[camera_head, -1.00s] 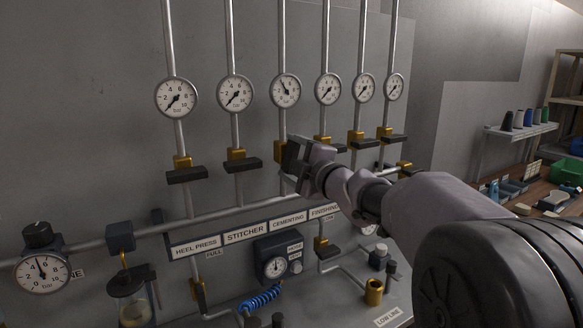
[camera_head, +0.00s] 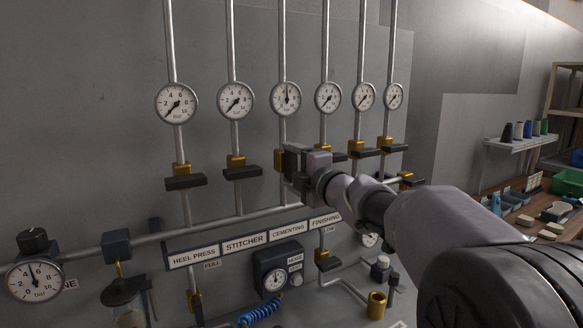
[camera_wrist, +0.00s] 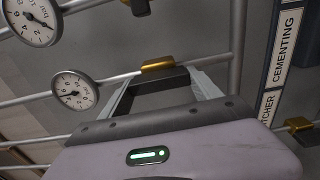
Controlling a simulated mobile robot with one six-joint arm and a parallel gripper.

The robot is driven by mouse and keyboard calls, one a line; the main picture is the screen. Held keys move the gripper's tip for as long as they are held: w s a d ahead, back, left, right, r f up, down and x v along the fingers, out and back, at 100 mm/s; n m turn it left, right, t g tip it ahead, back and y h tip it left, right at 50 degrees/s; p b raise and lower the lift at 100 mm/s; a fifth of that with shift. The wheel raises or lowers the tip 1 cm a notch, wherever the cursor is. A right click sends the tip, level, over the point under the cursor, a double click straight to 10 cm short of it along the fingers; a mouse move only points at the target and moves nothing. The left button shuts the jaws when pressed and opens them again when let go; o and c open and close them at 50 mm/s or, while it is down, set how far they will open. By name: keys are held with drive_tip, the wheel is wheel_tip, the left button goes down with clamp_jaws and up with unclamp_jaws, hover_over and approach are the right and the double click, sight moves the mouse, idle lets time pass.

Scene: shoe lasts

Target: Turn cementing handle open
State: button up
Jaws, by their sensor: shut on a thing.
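The cementing valve sits on the third pipe from the left, above the "CEMENTING" label (camera_head: 287,231). My gripper (camera_head: 290,165) is at this valve and hides most of it in the head view. In the wrist view, the valve's brass body (camera_wrist: 158,63) shows just beyond the fingertips. The dark handle (camera_wrist: 165,78) lies between the two pale fingers, and my gripper (camera_wrist: 165,85) is shut on it. There the handle looks roughly in line with the pipe. The third gauge (camera_head: 285,99) has its needle pointing nearly straight up.
Neighbouring valves have dark handles set across their pipes, such as the stitcher handle (camera_head: 242,172) and heel press handle (camera_head: 186,182). Their gauges point low. A finishing-side handle (camera_head: 364,153) is close right of my gripper. A horizontal pipe (camera_head: 220,222) runs below.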

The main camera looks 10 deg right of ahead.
drive_tip(key=o, duration=1.4)
drive_tip(key=p+v, duration=0.2)
drive_tip(key=v, duration=1.5)
drive_tip(key=shift+s, duration=0.2)
